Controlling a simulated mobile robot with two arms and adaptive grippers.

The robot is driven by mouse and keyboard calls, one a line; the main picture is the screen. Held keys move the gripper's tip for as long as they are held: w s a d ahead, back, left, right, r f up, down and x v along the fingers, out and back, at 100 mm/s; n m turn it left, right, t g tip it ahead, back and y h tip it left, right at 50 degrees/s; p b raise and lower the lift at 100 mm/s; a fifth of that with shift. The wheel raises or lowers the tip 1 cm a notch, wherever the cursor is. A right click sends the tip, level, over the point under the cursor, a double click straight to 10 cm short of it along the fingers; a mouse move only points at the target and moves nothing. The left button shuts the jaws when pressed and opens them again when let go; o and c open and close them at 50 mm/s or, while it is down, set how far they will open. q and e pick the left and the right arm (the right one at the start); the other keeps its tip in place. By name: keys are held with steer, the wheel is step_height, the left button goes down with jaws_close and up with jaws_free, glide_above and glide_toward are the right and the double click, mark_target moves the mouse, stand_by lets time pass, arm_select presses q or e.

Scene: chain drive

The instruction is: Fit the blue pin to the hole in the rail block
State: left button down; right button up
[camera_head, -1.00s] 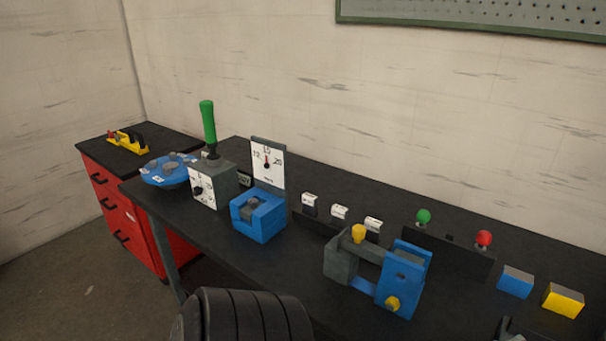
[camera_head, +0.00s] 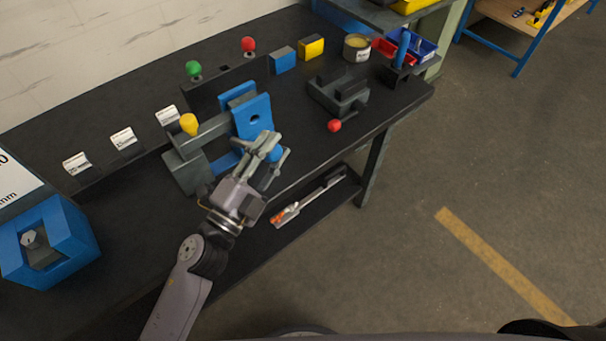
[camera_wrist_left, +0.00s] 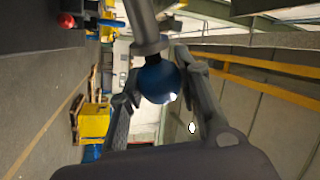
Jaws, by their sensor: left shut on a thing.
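The blue pin has a round blue head (camera_wrist_left: 157,80) and a grey shaft in the left wrist view. The shaft runs away from the fingers and out at the top edge, so its tip is hidden. My left gripper (camera_head: 268,148) is shut on the blue head, which shows between the fingers in the head view (camera_head: 275,155). The gripper is just in front of an upright blue block (camera_head: 250,108) with a round dark hole, beside a grey bar (camera_head: 212,128). I cannot tell if this is the rail block, or if the shaft touches it. My right gripper is out of view.
A yellow knob (camera_head: 189,123) stands by the bar. A dark grey fixture (camera_head: 340,95) with a red knob (camera_head: 335,126) is to the right, near the bench edge. Several label stands are at left. A tool with an orange end (camera_head: 283,217) lies on the shelf below.

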arm_select(q)
steer(key=s+d+f+m+g+h, duration=0.3)
steer(key=d+f+m+g+h, duration=0.1)
steer(key=d+m, duration=0.3)
steer(key=shift+s+d+m+g+h, duration=0.25)
steer(key=shift+m+g+h, duration=0.15)
steer(key=shift+m+h, duration=0.45)
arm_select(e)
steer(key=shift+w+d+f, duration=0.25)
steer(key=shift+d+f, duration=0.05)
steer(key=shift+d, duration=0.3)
arm_select(q)
steer(key=shift+f, duration=0.1)
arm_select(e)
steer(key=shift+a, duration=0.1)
arm_select(q)
steer(key=w+a, duration=0.2)
steer(key=w, duration=0.1)
steer(key=w+a+b, duration=0.1)
steer(key=shift+w+a, duration=0.25)
steer(key=shift+w, duration=0.1)
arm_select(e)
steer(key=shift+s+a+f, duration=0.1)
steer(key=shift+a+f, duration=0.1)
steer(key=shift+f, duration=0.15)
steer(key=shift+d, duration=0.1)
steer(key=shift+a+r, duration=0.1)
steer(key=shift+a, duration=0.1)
